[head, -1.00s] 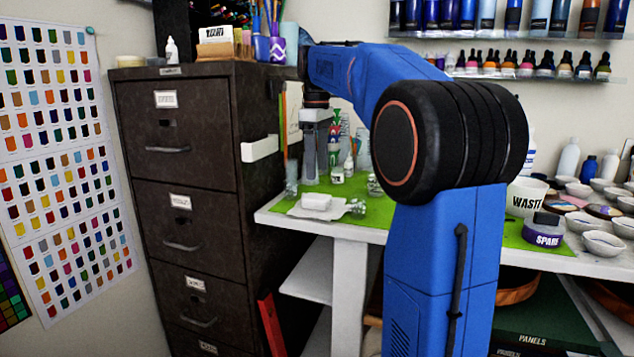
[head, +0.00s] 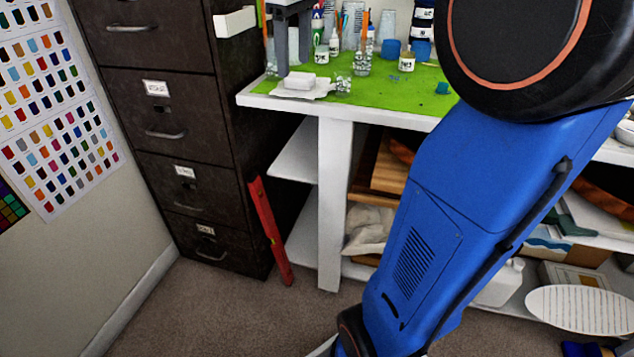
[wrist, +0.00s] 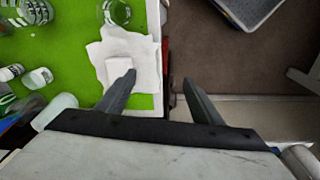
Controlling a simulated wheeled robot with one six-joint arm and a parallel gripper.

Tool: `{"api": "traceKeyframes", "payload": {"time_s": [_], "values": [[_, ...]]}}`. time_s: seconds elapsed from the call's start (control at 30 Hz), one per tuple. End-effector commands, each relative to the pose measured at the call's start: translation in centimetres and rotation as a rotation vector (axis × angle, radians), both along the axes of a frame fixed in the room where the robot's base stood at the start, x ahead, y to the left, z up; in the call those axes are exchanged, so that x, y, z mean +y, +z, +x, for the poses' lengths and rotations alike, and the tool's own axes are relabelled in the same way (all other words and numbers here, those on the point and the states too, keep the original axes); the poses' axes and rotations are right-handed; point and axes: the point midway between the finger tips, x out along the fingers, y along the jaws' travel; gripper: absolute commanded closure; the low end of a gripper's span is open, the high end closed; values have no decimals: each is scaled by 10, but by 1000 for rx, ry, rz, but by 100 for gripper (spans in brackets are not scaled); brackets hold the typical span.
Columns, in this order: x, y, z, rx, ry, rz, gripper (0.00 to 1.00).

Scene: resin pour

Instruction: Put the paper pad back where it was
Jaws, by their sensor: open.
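A small white block (head: 299,80), possibly the paper pad, lies on a crumpled white sheet (head: 318,92) near the green bench top's left front corner. In the wrist view the block (wrist: 119,68) and sheet (wrist: 146,52) lie by the bench edge. My gripper (head: 292,55) is above the bench, just behind the block in the head view. In the wrist view my gripper (wrist: 160,80) has its fingers spread and empty. The left finger partly overlaps the block; the right finger is over the floor side. I cannot tell the height gap or whether they touch.
A dark filing cabinet (head: 165,90) with a white holder (head: 235,22) on its side stands left of the bench. Jars, cups and bottles crowd behind the block, including a clear glass (wrist: 115,12). A red bar (head: 268,230) leans below. Floor (head: 230,310) is open in front.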

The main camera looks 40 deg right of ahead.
Motion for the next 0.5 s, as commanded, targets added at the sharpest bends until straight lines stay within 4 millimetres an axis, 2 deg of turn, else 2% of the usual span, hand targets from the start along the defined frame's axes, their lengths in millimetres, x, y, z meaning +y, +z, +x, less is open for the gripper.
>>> {"api": "traceKeyframes", "payload": {"time_s": [0.03, 0.27, 0.5], "values": [[10, -10, -16, -18, -22, 1, 39], [44, -62, -77, -102, -147, 18, 39], [71, -130, -141, -189, -277, 58, 39]]}}
